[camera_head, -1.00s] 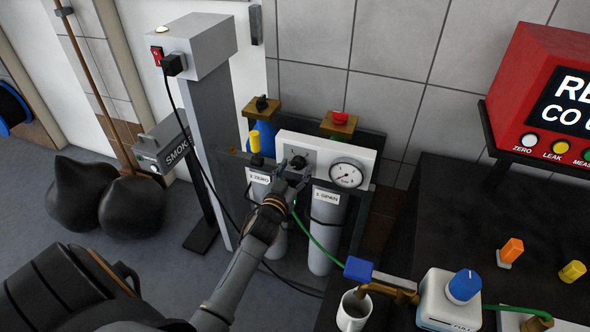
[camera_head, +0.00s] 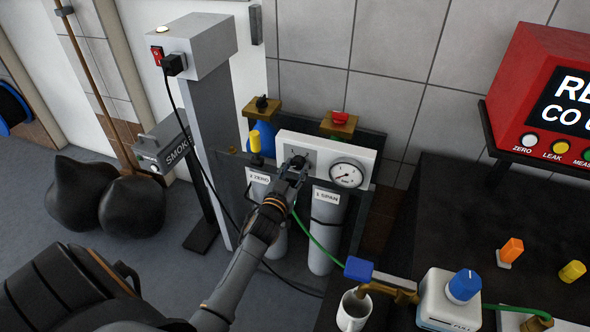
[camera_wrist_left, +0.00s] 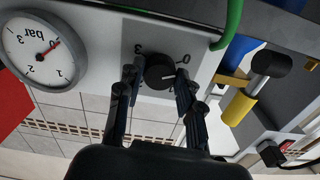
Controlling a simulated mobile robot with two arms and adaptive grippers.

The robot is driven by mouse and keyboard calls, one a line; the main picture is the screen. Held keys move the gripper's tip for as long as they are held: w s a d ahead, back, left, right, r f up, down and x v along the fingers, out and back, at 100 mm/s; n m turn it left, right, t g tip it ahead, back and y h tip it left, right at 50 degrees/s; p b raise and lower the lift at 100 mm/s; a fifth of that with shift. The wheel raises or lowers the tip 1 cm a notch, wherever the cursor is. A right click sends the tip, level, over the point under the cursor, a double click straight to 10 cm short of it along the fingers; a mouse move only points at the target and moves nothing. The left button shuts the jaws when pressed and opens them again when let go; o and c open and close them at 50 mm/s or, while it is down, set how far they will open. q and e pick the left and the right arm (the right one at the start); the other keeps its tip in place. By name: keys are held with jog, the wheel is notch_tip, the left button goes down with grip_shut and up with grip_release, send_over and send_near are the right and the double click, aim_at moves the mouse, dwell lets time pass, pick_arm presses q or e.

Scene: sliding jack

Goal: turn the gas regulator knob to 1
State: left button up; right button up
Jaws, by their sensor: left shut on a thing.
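The regulator knob (camera_head: 298,160) is a small black dial on the white regulator panel (camera_head: 325,157), left of the round gauge. My left gripper (camera_head: 297,170) is at the knob in the head view. In the left wrist view, which looks upside down, its two fingers (camera_wrist_left: 159,88) stand on either side of the knob (camera_wrist_left: 158,72) and are shut on it. A white pointer line shows on the knob. A "3" and a "0" are readable beside it; other marks are hidden by the fingers. My right gripper is not in view.
Two labelled cylinders (camera_head: 325,235) stand below the panel, with a green hose (camera_head: 318,240). A dark bench with a mug (camera_head: 353,312) is at right.

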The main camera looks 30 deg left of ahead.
pick_arm(q)
jog(key=m, duration=0.7)
jog(key=shift+m, duration=0.4)
jog(key=m+b, duration=0.1)
jog(key=m, duration=0.5)
jog(key=shift+m, duration=0.4)
jog(key=shift+a, duration=0.1)
jog(key=o, duration=1.2)
jog(key=shift+s, duration=0.15)
jog(key=v, duration=1.1)
jog(key=shift+s, duration=0.4)
